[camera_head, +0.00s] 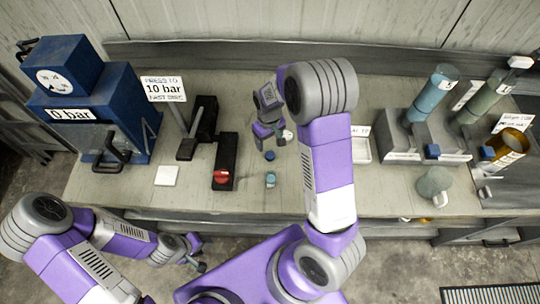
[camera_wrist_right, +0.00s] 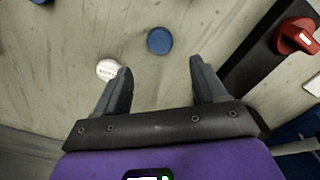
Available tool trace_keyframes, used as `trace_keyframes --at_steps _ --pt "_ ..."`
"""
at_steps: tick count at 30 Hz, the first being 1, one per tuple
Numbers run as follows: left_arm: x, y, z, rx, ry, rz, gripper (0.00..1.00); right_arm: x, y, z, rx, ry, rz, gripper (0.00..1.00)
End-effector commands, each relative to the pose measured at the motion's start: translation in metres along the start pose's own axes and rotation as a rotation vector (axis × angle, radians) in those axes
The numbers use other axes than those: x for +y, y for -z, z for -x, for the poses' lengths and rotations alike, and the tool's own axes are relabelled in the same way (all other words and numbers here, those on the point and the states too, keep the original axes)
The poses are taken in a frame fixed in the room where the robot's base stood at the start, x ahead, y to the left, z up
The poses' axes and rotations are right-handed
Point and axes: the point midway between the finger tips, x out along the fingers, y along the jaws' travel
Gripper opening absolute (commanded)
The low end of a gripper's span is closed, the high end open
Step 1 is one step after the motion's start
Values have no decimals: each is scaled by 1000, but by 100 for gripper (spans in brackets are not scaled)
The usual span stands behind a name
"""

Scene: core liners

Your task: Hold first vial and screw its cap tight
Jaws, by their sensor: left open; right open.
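My right gripper (camera_head: 268,138) is low over the middle of the table. In the right wrist view it (camera_wrist_right: 157,75) is open, with nothing between its fingers. A flat blue disc (camera_wrist_right: 159,40), which looks like a cap, lies just beyond the fingertips; the head view shows it too (camera_head: 269,155). A small teal vial-like cylinder (camera_head: 270,180) stands nearer the table's front edge. A white round piece with print (camera_wrist_right: 108,69) lies beside one finger; it also shows in the head view (camera_head: 289,135). My left gripper (camera_head: 198,255) is open and empty, off the table's front edge.
A black block with a red knob (camera_head: 222,176) and a white square (camera_head: 166,176) stand to the left. A blue press (camera_head: 92,110) is further left. A white tray (camera_head: 361,148), grey stands with cylinders (camera_head: 432,95) and a grey-green lump (camera_head: 434,184) are to the right.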

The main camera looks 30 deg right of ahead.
Motion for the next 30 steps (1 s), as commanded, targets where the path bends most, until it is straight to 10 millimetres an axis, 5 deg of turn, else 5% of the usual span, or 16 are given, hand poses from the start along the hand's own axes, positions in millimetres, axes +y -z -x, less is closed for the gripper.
trace_keyframes --at_steps 7,17,30 --pt "0 0 -1 1 0 0 43 0 -1 -22 -3 0 0 71" --pt "0 0 -1 1 0 0 43 0 -1 -27 -2 0 0 71" --pt "0 0 0 0 0 0 43 -2 -5 -76 -1 0 -1 71"
